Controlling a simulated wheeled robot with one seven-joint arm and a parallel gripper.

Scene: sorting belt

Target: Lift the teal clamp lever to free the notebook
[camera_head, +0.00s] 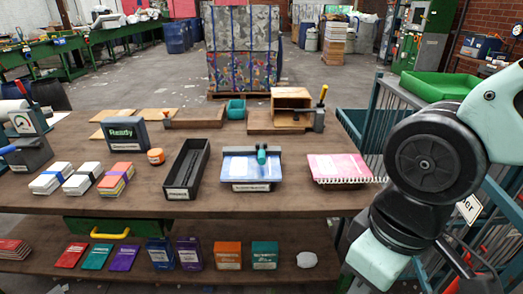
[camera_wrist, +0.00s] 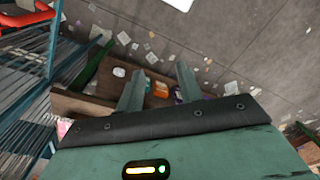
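The teal clamp lever (camera_head: 262,155) stands up from a dark clamp bar (camera_head: 237,151) near the middle of the table. The bar lies across the far part of a blue and white notebook (camera_head: 238,168), which rests flat on a dark labelled base. In the wrist view my gripper (camera_wrist: 158,85) has its two fingers apart, with nothing between them. It points toward the floor and shelving, away from the clamp. In the head view my arm is folded at the right, well clear of the lever, and the fingertips are not visible there.
A long black tray (camera_head: 187,169) stands left of the clamp, and a pink spiral notebook (camera_head: 337,168) lies to its right. A teal box (camera_head: 236,109) and a wooden box (camera_head: 290,98) stand behind. Several wrapped stacks lie left. A lower shelf (camera_head: 320,272) holds boxes.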

